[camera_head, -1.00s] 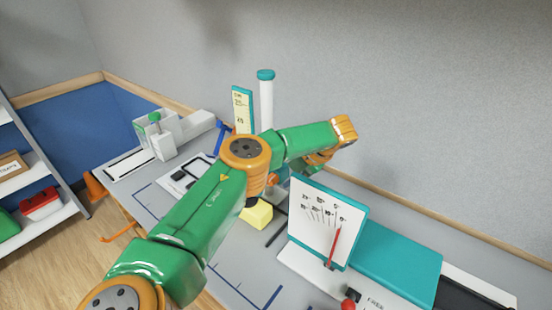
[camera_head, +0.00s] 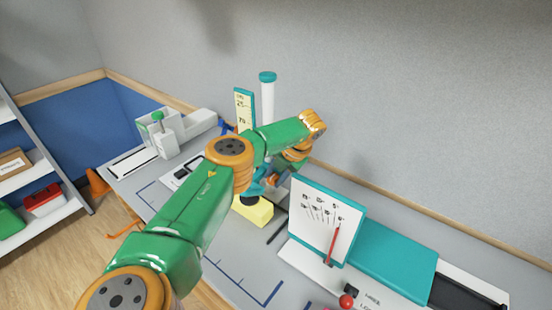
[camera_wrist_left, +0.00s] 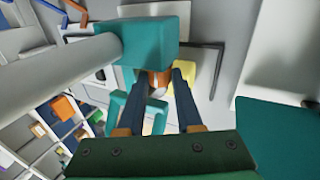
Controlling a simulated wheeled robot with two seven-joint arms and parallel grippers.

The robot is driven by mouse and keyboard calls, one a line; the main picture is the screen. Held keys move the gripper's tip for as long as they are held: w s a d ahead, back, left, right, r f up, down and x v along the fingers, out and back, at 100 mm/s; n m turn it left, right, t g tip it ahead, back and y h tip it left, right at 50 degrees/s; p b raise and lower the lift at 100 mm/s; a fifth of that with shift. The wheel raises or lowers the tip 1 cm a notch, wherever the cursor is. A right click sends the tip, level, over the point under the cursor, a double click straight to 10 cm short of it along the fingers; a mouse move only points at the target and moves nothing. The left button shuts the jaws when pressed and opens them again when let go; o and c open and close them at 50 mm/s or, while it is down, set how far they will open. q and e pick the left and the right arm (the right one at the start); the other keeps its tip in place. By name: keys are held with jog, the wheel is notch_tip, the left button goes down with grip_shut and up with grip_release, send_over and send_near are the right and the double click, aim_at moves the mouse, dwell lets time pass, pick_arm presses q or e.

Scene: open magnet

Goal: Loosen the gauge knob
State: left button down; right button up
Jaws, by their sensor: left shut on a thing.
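A white column (camera_head: 268,98) with a teal cap stands beside a yellow scale plate (camera_head: 243,108); the lower part is hidden behind my left arm. In the left wrist view the column (camera_wrist_left: 65,67) runs into a teal block (camera_wrist_left: 150,42). Under the block is a small orange-and-white round part, seemingly the gauge knob (camera_wrist_left: 158,82). My left gripper (camera_wrist_left: 162,76) has its two dark fingers either side of this knob and appears shut on it. In the head view the left gripper (camera_head: 256,190) is mostly hidden by its own wrist. My right gripper is not in view.
A dial board (camera_head: 325,222) with a red needle stands right of the gripper, by a teal cover (camera_head: 395,255) and a red ball lever (camera_head: 346,301). A yellow block (camera_head: 254,212) lies below the gripper. A white device (camera_head: 165,140) stands at the back left.

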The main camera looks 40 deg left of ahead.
pick_arm(q)
jog(key=shift+a+r+h, duration=0.1)
jog(key=shift+a+h, duration=0.05)
jog(key=shift+h, duration=0.65)
jog(key=c, duration=0.6)
grip_release()
jog(key=shift+o, duration=0.2)
